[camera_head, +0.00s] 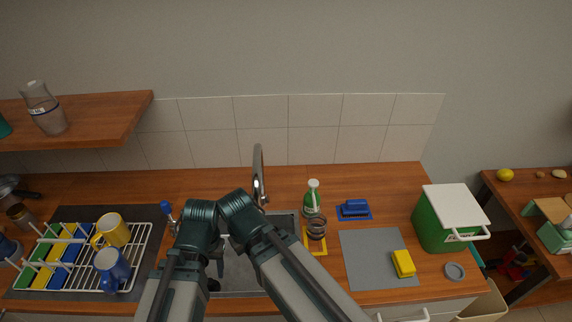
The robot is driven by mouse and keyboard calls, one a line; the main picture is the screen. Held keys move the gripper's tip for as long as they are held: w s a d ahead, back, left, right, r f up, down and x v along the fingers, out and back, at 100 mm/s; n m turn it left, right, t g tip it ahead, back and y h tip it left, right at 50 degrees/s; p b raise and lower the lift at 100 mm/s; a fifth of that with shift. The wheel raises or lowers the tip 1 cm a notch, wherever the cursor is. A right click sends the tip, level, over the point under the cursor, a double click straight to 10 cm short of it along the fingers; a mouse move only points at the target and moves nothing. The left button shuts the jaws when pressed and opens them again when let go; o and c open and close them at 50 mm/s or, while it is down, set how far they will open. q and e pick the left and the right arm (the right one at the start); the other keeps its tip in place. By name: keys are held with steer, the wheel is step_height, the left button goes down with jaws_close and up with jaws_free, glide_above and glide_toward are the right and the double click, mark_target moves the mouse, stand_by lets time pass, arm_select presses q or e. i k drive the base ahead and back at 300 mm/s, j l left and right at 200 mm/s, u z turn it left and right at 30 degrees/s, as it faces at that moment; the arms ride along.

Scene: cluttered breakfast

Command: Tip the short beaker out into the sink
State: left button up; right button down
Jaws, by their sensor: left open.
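The short glass vessel (317,229), which looks like the short beaker, stands on a yellow mat (319,248) just right of the sink. Whether it holds anything is too small to tell. The steel sink (250,280) lies in the counter's middle, largely hidden by my two arms. My left gripper (217,267) is over the sink, left of the beaker and apart from it, open and partly hidden by my arms. My right arm crosses in front of the sink; its gripper does not show.
A tap (259,180) rises behind the sink. A grey mat (365,262) bears a yellow sponge (403,263). A dish rack (140,245) with mugs is at left.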

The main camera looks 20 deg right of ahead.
mark_target(316, 223)
steer(key=k+l, duration=0.1)
steer(key=k, duration=0.75)
